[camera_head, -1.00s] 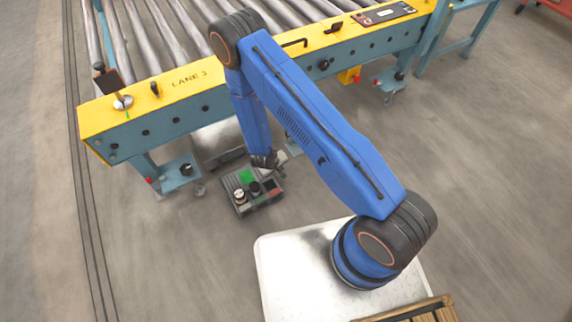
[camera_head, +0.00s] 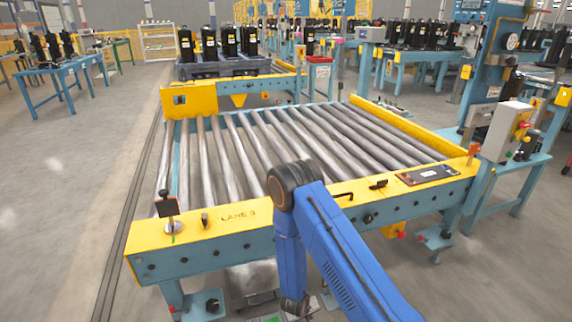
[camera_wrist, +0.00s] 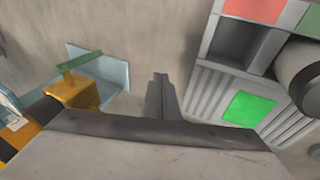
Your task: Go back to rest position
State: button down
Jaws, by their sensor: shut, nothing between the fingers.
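My gripper shows in the wrist view (camera_wrist: 160,82), with its two narrow fingers together and nothing between them. It points down over the grey floor. A grey tray (camera_wrist: 205,95) with a green square pad and red and green compartments lies to the right of the fingers, apart from them as far as I can tell. The gripper itself is hidden or cut off at the bottom of that view.
The conveyor's yellow front rail stands close behind my arm. Black compressors (camera_head: 228,40) stand on a pallet (camera_head: 222,68) at its far end. A control post (camera_head: 505,128) and blue benches stand at the right.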

jog(key=w+a+r+m+y, duration=0.1)
jog(key=w+r+y, duration=0.15)
jog(key=r, duration=1.35)
jog(key=w+a+r+m+y, duration=0.1)
jog(key=w+r+y, duration=0.15)
jog(key=r, duration=1.35)
jog(key=d+v, duration=0.1)
jog(key=v, duration=1.1)
jog(key=s+d+r, duration=0.4)
jog(key=s+r, duration=0.2)
jog(key=r, duration=0.2)
jog(key=s+d+r, duration=0.4)
jog(key=s+r, duration=0.2)
jog(key=r, duration=0.1)
jog(key=s+d+r, duration=0.2)
jog(key=s+d, duration=0.1)
jog(key=s, duration=0.3)
jog(key=s+d+r+m+h, duration=0.1)
jog(key=s+d+r, duration=0.1)
jog(key=s, duration=0.5)
jog(key=s+d+r+t, duration=0.1)
jog(key=s+d+r, duration=0.2)
jog(key=s, duration=0.3)
jog(key=shift+s+d+m+h, duration=0.15)
jog(key=shift+d+m+h, duration=0.25)
jog(key=shift+d, duration=0.4)
